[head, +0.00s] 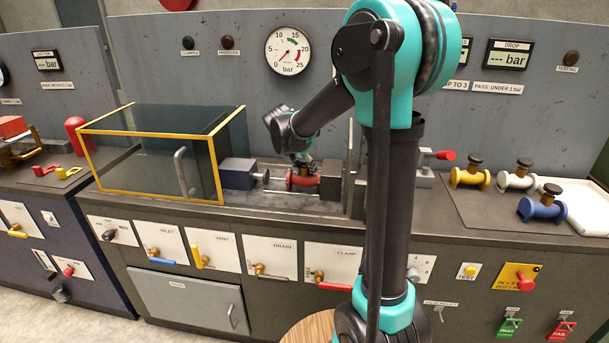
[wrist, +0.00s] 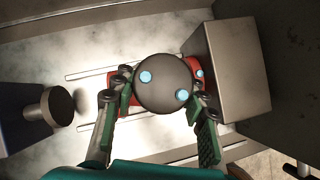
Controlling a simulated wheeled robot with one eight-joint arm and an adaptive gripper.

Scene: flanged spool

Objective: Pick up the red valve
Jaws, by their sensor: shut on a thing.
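The red valve (head: 301,182) is in the test bay, between a blue-grey block on the left and a dark block on the right. In the wrist view, its round dark top (wrist: 163,84) faces me and hides much of the red body. My gripper (head: 299,161) reaches down onto it from above. In the wrist view, my gripper's fingers (wrist: 163,97) stand on both sides of the dark top, shut on the valve. I cannot tell whether the valve rests on the rods or is just above them.
A yellow-framed clear guard (head: 160,150) stands left of the bay. The left block (head: 238,173) and right block (head: 330,181) flank the valve closely. Yellow (head: 470,176), white (head: 517,178) and blue (head: 542,206) valves sit at the right beside a white tray (head: 577,207).

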